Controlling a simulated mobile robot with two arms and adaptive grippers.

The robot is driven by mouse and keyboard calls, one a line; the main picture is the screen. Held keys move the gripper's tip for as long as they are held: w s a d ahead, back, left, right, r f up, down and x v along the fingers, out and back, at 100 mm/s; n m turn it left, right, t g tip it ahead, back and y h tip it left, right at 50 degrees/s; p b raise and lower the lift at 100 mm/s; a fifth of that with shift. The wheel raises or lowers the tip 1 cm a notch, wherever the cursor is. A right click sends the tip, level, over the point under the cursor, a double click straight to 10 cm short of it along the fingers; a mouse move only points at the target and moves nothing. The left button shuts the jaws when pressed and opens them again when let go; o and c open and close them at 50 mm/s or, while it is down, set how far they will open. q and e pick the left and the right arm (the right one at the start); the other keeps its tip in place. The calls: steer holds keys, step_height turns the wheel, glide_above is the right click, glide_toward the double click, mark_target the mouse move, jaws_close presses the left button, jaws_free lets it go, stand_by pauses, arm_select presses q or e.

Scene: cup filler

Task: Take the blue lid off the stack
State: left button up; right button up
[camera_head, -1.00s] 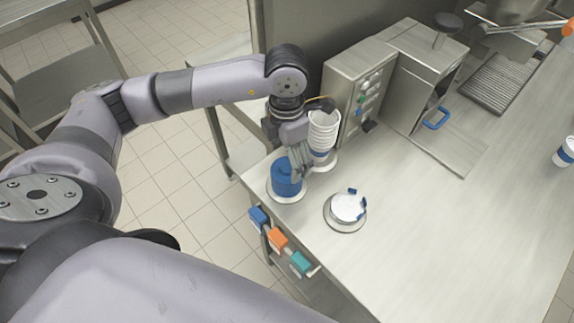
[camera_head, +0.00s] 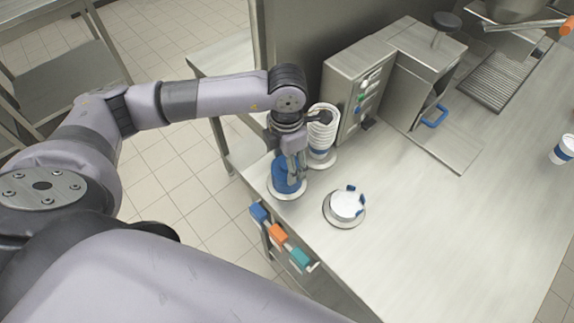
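The stack of blue lids (camera_head: 283,183) stands on a round white base near the left edge of the steel counter. My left gripper (camera_head: 293,176) points down right over the stack, with its fingers at the top of the lids. The gripper body and fingers cover part of the stack. Whether the fingers are apart or closed on a lid is too small to tell. My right gripper is not in the view.
A stack of white cups (camera_head: 322,135) stands just behind my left gripper. A round holder (camera_head: 346,206) with blue clips sits to the right. A steel machine (camera_head: 395,85) stands behind. A blue-banded cup (camera_head: 563,150) is at far right. The counter's middle is clear.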

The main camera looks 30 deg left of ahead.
arm_select(q)
steer(key=shift+s+f, duration=0.15)
steer(key=c, duration=0.3)
stand_by(0.3)
steer(key=shift+r, duration=0.6)
steer(key=c, duration=0.6)
step_height(320, 180, up, 18)
steer(key=b, duration=0.2)
steer(key=shift+f+b, duration=0.1)
steer(key=shift+b, duration=0.2)
steer(key=shift+c, duration=0.7)
steer(key=shift+r, duration=0.6)
